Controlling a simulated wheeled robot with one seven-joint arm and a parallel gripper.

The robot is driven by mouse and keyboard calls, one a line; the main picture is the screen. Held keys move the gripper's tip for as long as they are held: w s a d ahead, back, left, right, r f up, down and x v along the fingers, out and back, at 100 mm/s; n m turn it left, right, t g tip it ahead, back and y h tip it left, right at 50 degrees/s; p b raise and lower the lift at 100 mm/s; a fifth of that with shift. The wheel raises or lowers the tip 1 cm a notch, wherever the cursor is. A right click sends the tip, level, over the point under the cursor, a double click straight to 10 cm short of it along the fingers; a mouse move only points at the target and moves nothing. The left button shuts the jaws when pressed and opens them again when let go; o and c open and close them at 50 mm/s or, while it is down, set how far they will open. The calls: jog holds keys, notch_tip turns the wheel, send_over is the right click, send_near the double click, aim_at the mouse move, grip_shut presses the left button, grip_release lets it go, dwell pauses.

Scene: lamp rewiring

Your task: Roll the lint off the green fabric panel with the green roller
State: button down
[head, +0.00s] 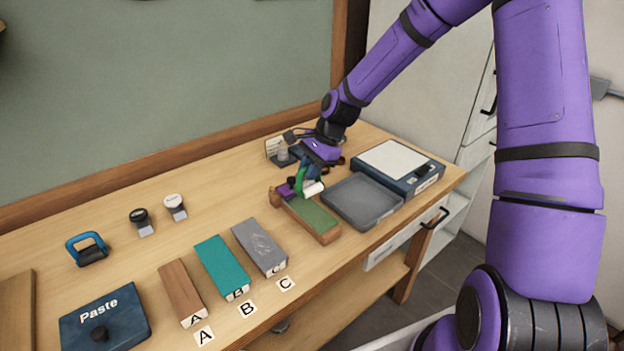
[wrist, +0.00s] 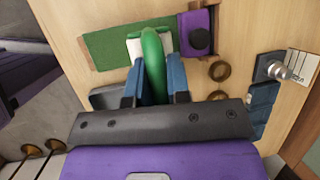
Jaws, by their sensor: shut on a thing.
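The green fabric panel (head: 312,216) lies in a wooden holder near the right of the bench, with a purple block and dark knob (wrist: 198,38) at one end. It also shows in the wrist view (wrist: 108,46). My gripper (wrist: 153,88) is shut on the green handle (wrist: 152,55) of the green roller. Its white roller head (head: 313,189) is over the panel at the end near the purple block. I cannot tell whether the head touches the fabric. I cannot make out any lint on the panel at this size.
A grey tray (head: 362,201) sits right beside the panel, and a blue box with a white top (head: 397,165) is beyond it. Blocks A (head: 182,291), B (head: 222,267) and C (head: 260,246) lie to the left. A blue Paste container (head: 105,315) is at the front left.

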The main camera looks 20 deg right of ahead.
jog(key=shift+r, duration=1.75)
